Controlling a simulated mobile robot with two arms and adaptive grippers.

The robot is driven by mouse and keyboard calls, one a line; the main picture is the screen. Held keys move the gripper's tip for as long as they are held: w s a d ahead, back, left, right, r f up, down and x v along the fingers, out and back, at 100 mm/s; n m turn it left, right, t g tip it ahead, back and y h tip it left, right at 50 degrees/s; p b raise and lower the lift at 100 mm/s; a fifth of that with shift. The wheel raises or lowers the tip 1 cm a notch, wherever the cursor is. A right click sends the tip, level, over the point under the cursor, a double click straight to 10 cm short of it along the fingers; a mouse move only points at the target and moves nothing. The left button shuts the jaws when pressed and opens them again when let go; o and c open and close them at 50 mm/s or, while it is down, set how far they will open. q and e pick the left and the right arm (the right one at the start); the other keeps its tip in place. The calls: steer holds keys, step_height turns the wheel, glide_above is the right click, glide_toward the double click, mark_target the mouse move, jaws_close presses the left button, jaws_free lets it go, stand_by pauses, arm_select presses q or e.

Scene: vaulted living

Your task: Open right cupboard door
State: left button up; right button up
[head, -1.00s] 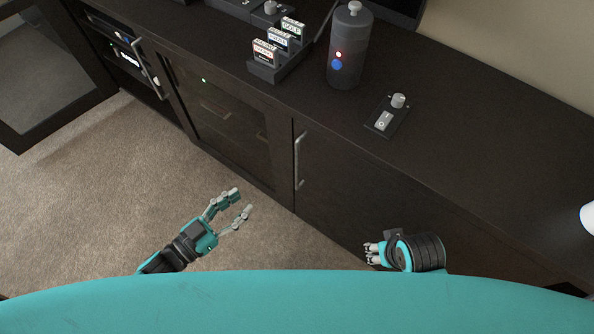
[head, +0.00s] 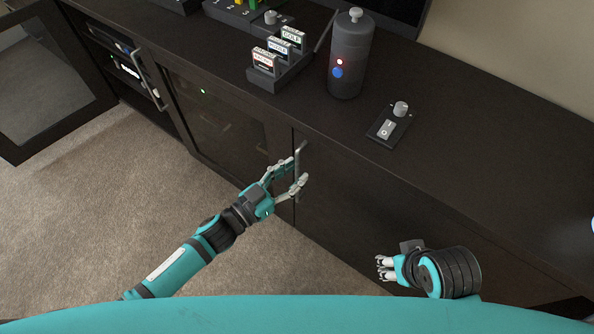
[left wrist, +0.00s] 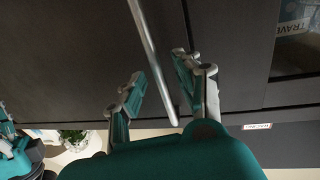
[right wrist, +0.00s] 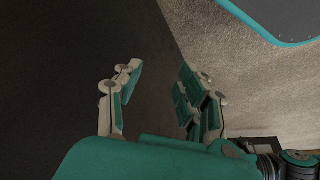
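The right cupboard door (head: 350,195) is a dark wood panel and is closed. Its upright metal handle (head: 300,158) is near its left edge; it also shows as a pale bar in the left wrist view (left wrist: 148,45). My left gripper (head: 296,172) is at the handle. In the left wrist view its fingers (left wrist: 158,75) are apart, with the bar passing between them; I cannot tell whether either finger touches it. My right gripper (head: 381,268) is low in front of the cabinet, to the right of the handle. Its fingers (right wrist: 160,75) are open and empty.
A glass door (head: 215,115) with a dark frame is closed left of the handle. The far-left door (head: 50,75) stands open. A grey canister (head: 351,65), a switch box (head: 388,128) and a card rack (head: 280,65) stand on top. Carpet (head: 110,200) lies clear at left.

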arm_select(q)
steer(key=shift+x, duration=0.8)
jaws_close()
